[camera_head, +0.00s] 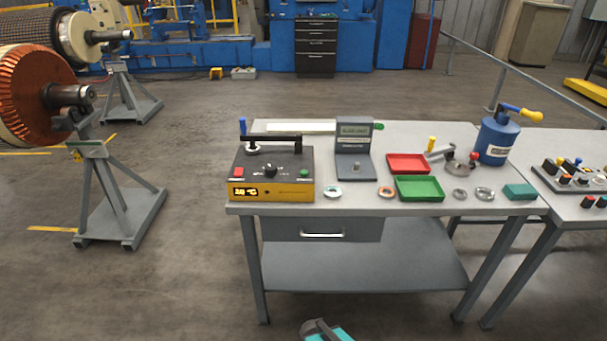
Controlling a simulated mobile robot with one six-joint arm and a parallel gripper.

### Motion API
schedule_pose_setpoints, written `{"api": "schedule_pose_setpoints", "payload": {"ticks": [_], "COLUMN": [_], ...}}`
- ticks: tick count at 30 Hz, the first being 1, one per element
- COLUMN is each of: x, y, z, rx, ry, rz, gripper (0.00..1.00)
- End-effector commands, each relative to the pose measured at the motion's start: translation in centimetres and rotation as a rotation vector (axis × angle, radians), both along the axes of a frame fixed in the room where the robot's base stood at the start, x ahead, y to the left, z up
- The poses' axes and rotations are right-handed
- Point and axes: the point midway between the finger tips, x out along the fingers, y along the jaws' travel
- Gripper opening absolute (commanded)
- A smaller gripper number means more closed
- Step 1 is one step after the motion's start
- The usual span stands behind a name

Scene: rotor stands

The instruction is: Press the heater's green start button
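The heater (272,177) is a black-topped box with a yellow front, standing at the left front of the grey workbench. Its green start button (304,173) is on the right of the sloped panel. A red button (239,172) is on the left and a black knob lies between them. A lit display on the front reads about 20 °C, though it is small. A dark bar lies across the heater's top, with a blue-handled part at its left end. Only a grey and teal piece of my arm shows at the bottom edge, well apart from the heater; no gripper fingers are visible.
The workbench (360,205) also holds a grey display unit (355,149), a red tray (408,164), a green tray (419,188), several rings and a blue can (496,138). A second table (570,212) adjoins at right. Rotors on stands are at left. Floor before the bench is clear.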

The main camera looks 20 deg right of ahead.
Motion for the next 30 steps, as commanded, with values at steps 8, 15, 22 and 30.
{"api": "schedule_pose_setpoints", "payload": {"ticks": [8, 15, 22, 30], "x": [0.00, 0.00, 0.00, 0.00], "y": [0.00, 0.00, 0.00, 0.00], "z": [0.00, 0.00, 0.00, 0.00], "rx": [0.000, 0.000, 0.000, 0.000], "ry": [0.000, 0.000, 0.000, 0.000], "rz": [0.000, 0.000, 0.000, 0.000], "gripper": [0.00, 0.00, 0.00, 0.00]}}
